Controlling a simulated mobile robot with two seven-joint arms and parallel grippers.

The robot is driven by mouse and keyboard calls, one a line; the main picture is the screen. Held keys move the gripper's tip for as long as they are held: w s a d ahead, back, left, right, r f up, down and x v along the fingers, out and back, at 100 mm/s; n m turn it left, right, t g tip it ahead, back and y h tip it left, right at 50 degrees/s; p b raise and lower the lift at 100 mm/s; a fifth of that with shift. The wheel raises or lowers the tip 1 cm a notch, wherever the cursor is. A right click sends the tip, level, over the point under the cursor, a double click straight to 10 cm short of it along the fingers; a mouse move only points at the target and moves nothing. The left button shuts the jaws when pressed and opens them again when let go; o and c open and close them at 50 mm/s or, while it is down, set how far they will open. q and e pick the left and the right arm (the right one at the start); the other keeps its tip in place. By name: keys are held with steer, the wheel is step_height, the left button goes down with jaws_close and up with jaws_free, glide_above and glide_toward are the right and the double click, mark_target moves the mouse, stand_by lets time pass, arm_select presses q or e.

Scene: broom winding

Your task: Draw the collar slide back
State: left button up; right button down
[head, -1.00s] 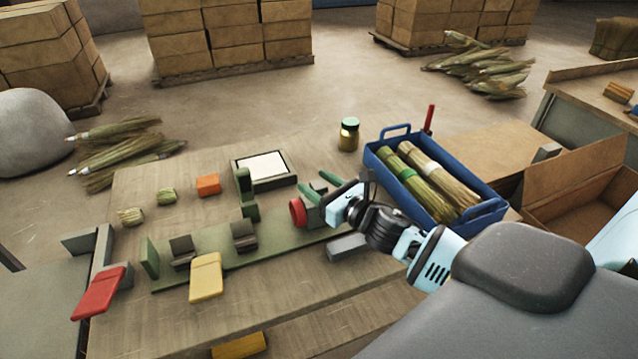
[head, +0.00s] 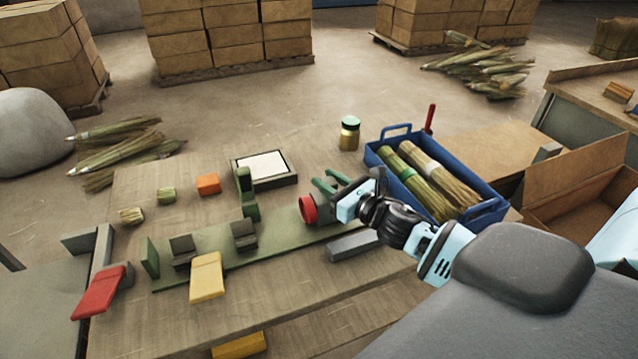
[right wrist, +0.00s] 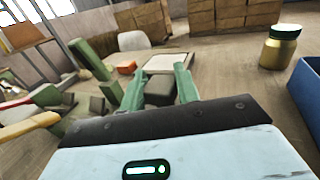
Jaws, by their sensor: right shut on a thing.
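The collar slide shows as a dark block with a red ring (head: 308,208) on its left face, at the right part of the long green rail (head: 285,237). My right gripper (head: 328,184) reaches in from the right, its green fingers around the block, and is shut on it. In the right wrist view the dark block (right wrist: 160,92) sits between the two green fingers (right wrist: 158,88). The gripper's body and wrist hide part of the slide in the head view. My left gripper is not in view.
A green post (head: 246,190), two dark cradles (head: 243,235) and a yellow lever (head: 206,278) stand left along the rail. A blue crate (head: 482,222) of broom bundles is close right of my wrist. A grey bar (head: 352,246) lies in front; a jar (head: 349,133) stands behind.

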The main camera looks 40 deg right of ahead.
steer(key=shift+s+d, duration=0.15)
steer(key=shift+d, duration=0.65)
steer(key=c, duration=1.4)
jaws_free()
steer(key=shift+c, duration=0.2)
steer(key=o, duration=0.4)
steer(key=shift+d, duration=0.15)
steer(key=shift+s, duration=0.1)
